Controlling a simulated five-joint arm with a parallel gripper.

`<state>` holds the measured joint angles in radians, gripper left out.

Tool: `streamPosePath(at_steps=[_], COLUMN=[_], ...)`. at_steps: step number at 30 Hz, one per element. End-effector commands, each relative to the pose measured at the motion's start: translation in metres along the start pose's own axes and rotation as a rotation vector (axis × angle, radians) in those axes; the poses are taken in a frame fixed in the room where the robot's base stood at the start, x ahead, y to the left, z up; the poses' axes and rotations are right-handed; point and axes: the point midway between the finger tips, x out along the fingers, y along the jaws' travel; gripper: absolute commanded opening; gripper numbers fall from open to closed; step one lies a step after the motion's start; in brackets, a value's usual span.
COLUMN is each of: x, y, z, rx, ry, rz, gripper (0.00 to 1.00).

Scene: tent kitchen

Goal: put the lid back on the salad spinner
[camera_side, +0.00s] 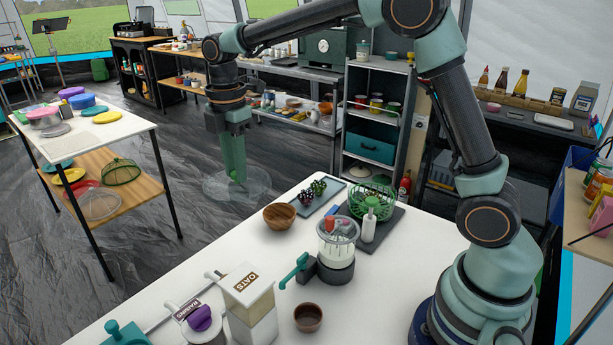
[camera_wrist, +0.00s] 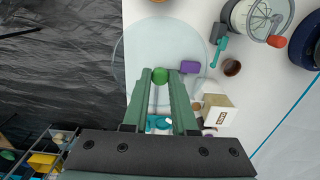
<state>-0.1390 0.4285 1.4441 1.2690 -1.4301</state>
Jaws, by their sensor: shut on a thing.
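My gripper (camera_side: 236,178) is shut on the green knob of a clear round lid (camera_side: 262,188). It holds the lid roughly level, out past the far left edge of the white table. In the wrist view the gripper's fingertips (camera_wrist: 160,77) pinch the knob, and the lid (camera_wrist: 135,50) shows as a faint see-through disc. A green slotted basket (camera_side: 381,193), which looks like the salad spinner, stands open-topped on a dark board (camera_side: 392,222) at the table's far right. The lid is apart from it, to its left. A white pump bottle partly hides the basket.
A wooden bowl (camera_side: 279,216) and a tray of dark grapes (camera_side: 316,190) lie between lid and basket. A clear-walled crank device (camera_side: 337,253) stands in front of the basket.

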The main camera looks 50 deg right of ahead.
Motion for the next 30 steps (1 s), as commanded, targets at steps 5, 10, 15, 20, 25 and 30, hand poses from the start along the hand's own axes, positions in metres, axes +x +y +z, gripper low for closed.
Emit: streamPosePath(at_steps=[5,10,15,20,25,30], x=[-0.004,0.004,0.015,0.026,0.036,0.042], y=[-0.002,-0.013,-0.038,-0.073,-0.113,-0.14], z=[0.027,0.092,0.164,0.225,0.272,0.297], rx=[0.075,0.259,0.48,0.693,0.887,1.007], ry=[0.0,0.0,0.0,0.0,0.0,0.0], rz=[0.0,-0.002,-0.001,0.0,-0.001,0.001], gripper=[0.0,0.0,0.0,0.0,0.0,0.0])
